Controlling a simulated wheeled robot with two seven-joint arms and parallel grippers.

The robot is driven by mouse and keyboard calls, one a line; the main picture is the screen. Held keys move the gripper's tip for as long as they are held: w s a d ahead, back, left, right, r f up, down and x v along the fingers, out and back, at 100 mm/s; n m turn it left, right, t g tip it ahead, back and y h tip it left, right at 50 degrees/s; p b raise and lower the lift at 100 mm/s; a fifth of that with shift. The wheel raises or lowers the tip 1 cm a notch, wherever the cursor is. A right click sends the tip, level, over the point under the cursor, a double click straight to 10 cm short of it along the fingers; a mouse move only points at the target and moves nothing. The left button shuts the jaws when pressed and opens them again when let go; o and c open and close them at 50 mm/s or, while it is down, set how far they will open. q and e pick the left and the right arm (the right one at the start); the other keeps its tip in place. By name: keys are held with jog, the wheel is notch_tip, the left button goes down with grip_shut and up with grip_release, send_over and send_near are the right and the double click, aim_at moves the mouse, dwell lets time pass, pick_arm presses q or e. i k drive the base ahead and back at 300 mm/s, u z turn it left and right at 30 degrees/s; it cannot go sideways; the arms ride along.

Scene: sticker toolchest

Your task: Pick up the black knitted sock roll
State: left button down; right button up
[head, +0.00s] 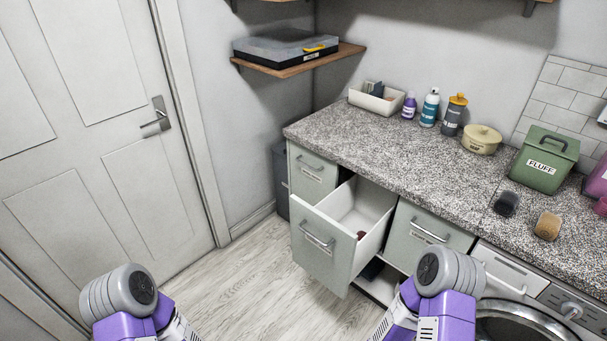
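A small dark, rounded roll (506,204), which looks like the black knitted sock roll, sits on the speckled countertop (420,180) at the right. It is near the front edge, above the washing machine. A brown roll (547,226) of similar size sits just right of it, with a small gap between them. Purple and grey links of both my arms show at the bottom edge. Neither of my grippers shows in the head view, and nothing touches the dark roll.
A drawer (323,246) stands pulled out, with a small dark red thing (361,235) inside. A green FLUFF box (545,162) stands behind the rolls. A beige round tin (481,140), several bottles and a white bin (376,101) line the back. The middle counter is clear.

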aim_at(507, 202)
jog(key=z, duration=1.7)
jog(key=i, duration=0.85)
jog(key=u, duration=0.1)
